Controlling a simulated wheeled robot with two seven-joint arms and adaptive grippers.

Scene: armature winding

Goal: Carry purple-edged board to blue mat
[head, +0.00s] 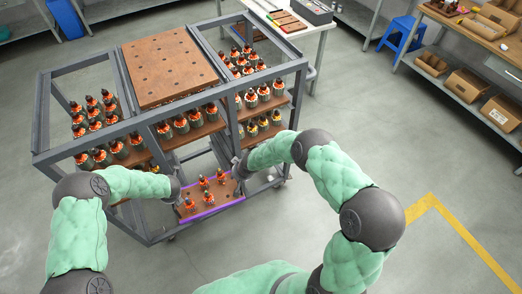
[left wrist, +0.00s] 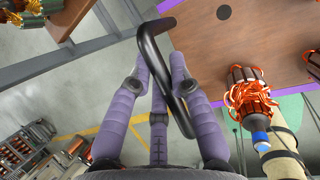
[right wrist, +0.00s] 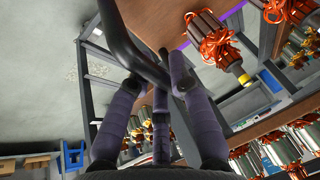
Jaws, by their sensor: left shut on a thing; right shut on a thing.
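The purple-edged board (head: 226,192) is a brown plate with purple strips along its long edges. It carries several upright armatures with orange windings, and shows at the front of the rack's middle bay. My left gripper (head: 179,190) is at its left end, shut on a black bar handle (left wrist: 155,50). My right gripper (head: 238,170) is at its right end, shut on another black handle (right wrist: 122,40). The board (left wrist: 275,40) fills the upper right of the left wrist view. I cannot tell whether it still touches the rack. No blue mat shows.
The grey metal rack (head: 100,146) holds more boards of armatures and a brown perforated plate (head: 168,66) on top. A white table (head: 310,30) stands behind, and a blue stool (head: 401,35) and workbench (head: 470,30) at the right. The floor around the yellow line (head: 462,236) is clear.

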